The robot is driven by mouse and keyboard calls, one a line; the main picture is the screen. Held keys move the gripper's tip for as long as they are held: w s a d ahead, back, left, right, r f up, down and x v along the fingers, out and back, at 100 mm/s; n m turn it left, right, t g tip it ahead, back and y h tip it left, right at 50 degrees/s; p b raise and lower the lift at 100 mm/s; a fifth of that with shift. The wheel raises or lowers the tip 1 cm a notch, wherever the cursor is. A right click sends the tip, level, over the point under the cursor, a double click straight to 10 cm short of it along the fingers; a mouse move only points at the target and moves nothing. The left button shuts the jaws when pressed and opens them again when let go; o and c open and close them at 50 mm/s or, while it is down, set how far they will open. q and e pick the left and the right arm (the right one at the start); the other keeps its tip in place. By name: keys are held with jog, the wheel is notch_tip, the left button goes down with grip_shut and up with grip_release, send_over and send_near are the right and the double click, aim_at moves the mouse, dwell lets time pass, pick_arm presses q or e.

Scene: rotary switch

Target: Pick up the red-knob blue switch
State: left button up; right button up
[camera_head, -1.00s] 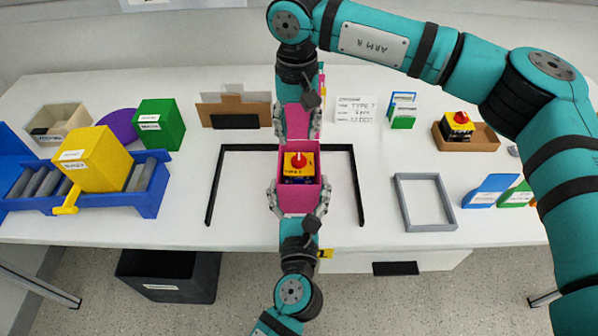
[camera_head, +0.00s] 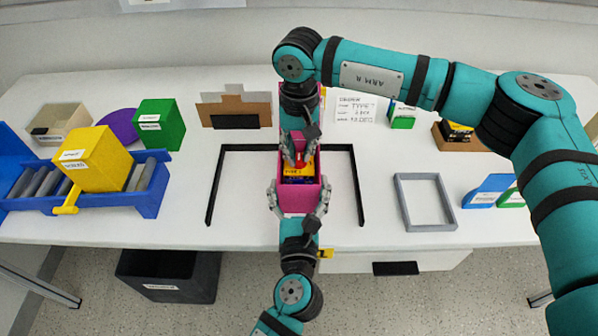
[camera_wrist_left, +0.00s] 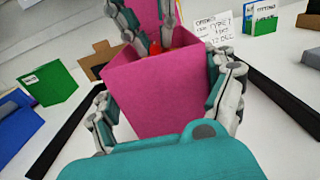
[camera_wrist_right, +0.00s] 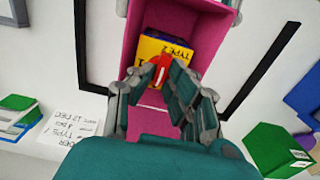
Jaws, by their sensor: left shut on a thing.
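The switch (camera_head: 299,177) has a yellow top, a dark blue body and a red knob (camera_wrist_right: 163,70). It sits inside an open pink box (camera_head: 298,202); the box also shows in the left wrist view (camera_wrist_left: 160,95). My left gripper (camera_head: 297,196) is shut on the pink box, one finger on each side. My right gripper (camera_head: 298,155) points down over the box, its fingers narrowed on both sides of the red knob. It also shows in the right wrist view (camera_wrist_right: 160,88). I cannot tell whether both fingertips press on the knob.
A black frame outline (camera_head: 213,187) lies around the box's place. A yellow block (camera_head: 95,160) stands on a blue roller stand (camera_head: 152,192) at left. A grey frame (camera_head: 402,205) lies right. Another switch (camera_head: 458,131) sits in a cardboard tray (camera_head: 485,140), partly behind my right arm.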

grip_shut()
jog(key=shift+r, duration=0.1)
notch_tip(320, 180, up, 18)
dwell(0.6)
pick_arm(q)
jog(key=o, duration=1)
